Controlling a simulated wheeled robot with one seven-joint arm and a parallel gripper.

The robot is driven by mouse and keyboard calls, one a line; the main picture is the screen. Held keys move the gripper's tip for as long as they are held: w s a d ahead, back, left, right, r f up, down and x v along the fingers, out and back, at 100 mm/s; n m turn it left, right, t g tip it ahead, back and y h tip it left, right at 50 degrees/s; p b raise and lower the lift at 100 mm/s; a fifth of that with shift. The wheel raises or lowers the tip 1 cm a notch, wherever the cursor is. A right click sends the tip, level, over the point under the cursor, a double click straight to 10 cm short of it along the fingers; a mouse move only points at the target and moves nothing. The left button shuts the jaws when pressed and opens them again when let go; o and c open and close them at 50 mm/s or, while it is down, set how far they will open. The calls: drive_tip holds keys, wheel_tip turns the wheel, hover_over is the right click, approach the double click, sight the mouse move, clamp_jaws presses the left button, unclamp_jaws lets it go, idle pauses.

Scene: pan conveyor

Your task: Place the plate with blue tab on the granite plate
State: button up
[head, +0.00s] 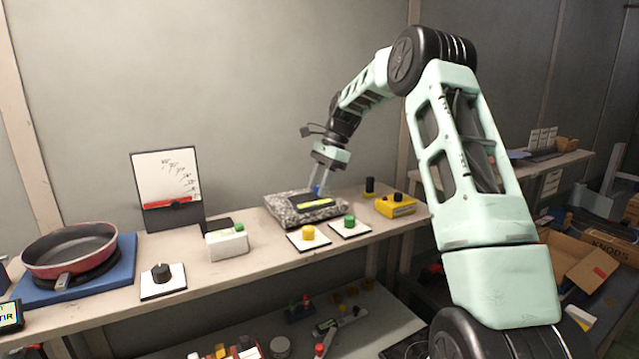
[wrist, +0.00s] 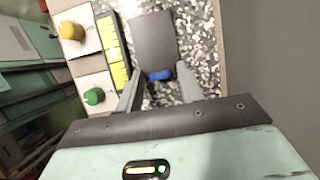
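The plate with the blue tab, a flat dark grey plate (wrist: 154,38), lies over the speckled granite plate (wrist: 203,45) in the wrist view. It appears to rest on it, though its contact is hard to judge. Its blue tab (wrist: 159,75) sits between the fingers of my gripper (wrist: 160,72), with small gaps visible on both sides. The gripper looks open around the tab. In the head view, my gripper (head: 321,189) points down at the right part of the granite plate (head: 285,213), with a bit of blue between the fingers.
A yellow button (head: 308,232) and a green button (head: 349,221) stand in front of the granite plate. A yellow box (head: 395,205) is to its right. A white box (head: 227,242) and a red pan (head: 70,249) are left. The wall is close behind.

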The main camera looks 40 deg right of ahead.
drive_tip(key=shift+r, duration=0.1)
drive_tip(key=b+v, duration=0.2)
drive_tip(key=v, duration=1)
drive_tip(key=n, duration=0.3)
hover_over(306, 198)
drive_tip(key=s+a+f+n+g, duration=0.1)
drive_tip(key=a+f+n, duration=0.15)
drive_tip(key=a, duration=0.45)
drive_tip(key=a+f+n, duration=0.1)
drive_tip(key=a+n, duration=0.2)
drive_tip(key=a, duration=0.5)
drive_tip(key=s+a+f+n+h, duration=0.1)
drive_tip(key=s+a+f+n, duration=0.15)
drive_tip(key=a, duration=0.35)
drive_tip(key=s+a+f+n, duration=0.1)
drive_tip(key=s+a+n, duration=0.25)
drive_tip(key=a, duration=0.35)
drive_tip(key=s+a+f+n+h, duration=0.2)
drive_tip(key=s+a+f+n, duration=0.25)
drive_tip(key=s+a, duration=0.5)
drive_tip(key=s+f+n, duration=0.3)
drive_tip(key=s+n, duration=0.2)
drive_tip(key=s, duration=0.4)
drive_tip(key=s+f+n, duration=0.3)
drive_tip(key=s+n, duration=0.1)
drive_tip(key=s, duration=0.6)
drive_tip(key=shift+s+a+f+n+h, duration=0.15)
drive_tip(key=shift+a+f+n+h, duration=0.15)
drive_tip(key=shift+n+h, duration=0.1)
